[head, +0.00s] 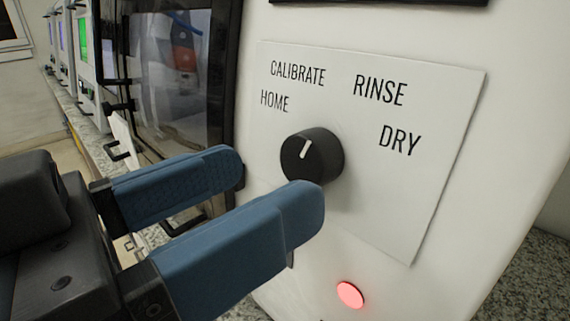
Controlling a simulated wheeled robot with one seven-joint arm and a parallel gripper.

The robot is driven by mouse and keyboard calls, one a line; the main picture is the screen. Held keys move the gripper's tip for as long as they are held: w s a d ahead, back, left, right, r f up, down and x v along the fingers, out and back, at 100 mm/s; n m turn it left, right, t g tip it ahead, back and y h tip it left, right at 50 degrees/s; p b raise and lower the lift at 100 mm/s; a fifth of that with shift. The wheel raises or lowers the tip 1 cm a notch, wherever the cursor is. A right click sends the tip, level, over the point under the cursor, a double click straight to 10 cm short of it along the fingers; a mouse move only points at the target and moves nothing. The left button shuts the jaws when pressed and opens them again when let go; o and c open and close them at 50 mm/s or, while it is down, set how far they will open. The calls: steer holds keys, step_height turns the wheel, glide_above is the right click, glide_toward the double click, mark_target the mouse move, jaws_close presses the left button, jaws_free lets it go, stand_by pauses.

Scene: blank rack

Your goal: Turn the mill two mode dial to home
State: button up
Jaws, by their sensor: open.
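The mode dial (318,158) is a round black knob with a white pointer line, on a white label plate (410,205) on a white machine. The plate reads HOME, CALIBRATE, RINSE and DRY, from left to right around the knob. The pointer is up, towards the right end of CALIBRATE, and not at HOME. My gripper (268,185) has two blue fingers, spread apart and empty, left of and below the knob. The right fingertip overlaps the knob's lower edge in the picture; I cannot tell whether it touches. No text shows that names this machine as mill two.
A red lit button (350,295) sits below the plate. A dark glass-fronted appliance (178,75) stands close at left, behind my fingers. Further devices with lit screens (83,42) line the speckled counter (85,125). The plate's right side is clear.

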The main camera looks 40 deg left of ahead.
mark_target(298, 165)
steer(key=shift+w+d, duration=0.15)
steer(key=shift+w, duration=0.65)
steer(key=shift+w+d, duration=0.1)
steer(key=shift+w, duration=0.65)
steer(key=c, duration=1)
